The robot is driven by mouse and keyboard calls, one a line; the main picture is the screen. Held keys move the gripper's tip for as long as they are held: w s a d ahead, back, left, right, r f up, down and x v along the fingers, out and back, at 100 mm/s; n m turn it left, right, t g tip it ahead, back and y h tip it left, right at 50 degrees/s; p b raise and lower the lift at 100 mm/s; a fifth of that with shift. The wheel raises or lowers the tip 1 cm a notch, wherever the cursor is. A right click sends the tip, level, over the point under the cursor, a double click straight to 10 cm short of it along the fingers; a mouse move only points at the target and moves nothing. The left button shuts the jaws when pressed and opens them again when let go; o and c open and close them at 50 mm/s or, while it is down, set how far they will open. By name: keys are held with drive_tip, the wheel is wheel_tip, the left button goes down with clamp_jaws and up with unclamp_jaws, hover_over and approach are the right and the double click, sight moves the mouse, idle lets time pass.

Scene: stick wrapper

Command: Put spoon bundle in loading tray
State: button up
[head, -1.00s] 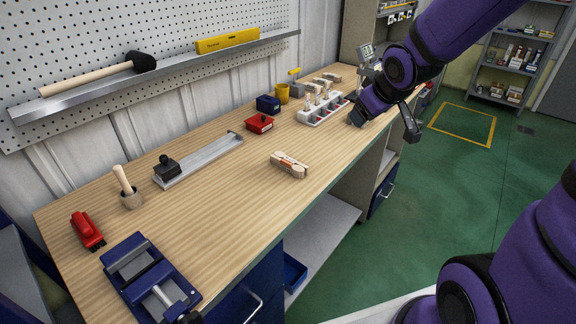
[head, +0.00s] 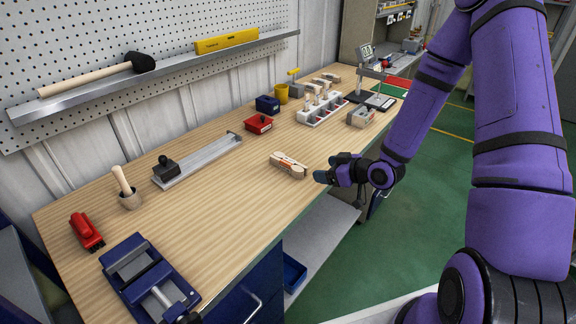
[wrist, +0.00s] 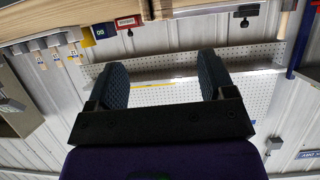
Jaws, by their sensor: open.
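A spoon bundle (head: 288,165), pale wood with a reddish band, lies near the front edge of the workbench in the head view. My gripper (head: 328,168) is to its right, apart from it, by the bench's front edge. In the wrist view, my gripper (wrist: 163,78) has its two dark pads wide apart with nothing between them. A long grey metal tray (head: 208,157) with a black knobbed block lies left of the bundle. A small grey open box (head: 361,116) stands farther right. I cannot tell which one is the loading tray.
A white rack (head: 322,110) with wooden sticks, a red box (head: 259,124), a blue box (head: 268,104) and a yellow cup (head: 282,93) stand toward the back. A blue fixture (head: 148,279) sits front left. The bench between the bundle and the fixture is clear.

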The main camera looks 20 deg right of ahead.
sight(300, 168)
drive_tip(key=shift+y, duration=0.3)
drive_tip(key=x, duration=0.5)
drive_tip(key=shift+w+a+f, duration=0.1)
drive_tip(key=shift+a+f, duration=0.15)
drive_tip(key=shift+f, duration=0.1)
drive_tip(key=shift+w+d+x, duration=0.1)
drive_tip(key=shift+d+x, duration=0.05)
drive_tip(key=shift+x, duration=1.25)
drive_tip(key=shift+w+d+x, duration=0.1)
drive_tip(key=shift+d+x, duration=0.1)
drive_tip(key=shift+x, duration=1.15)
drive_tip(key=c, duration=1.1)
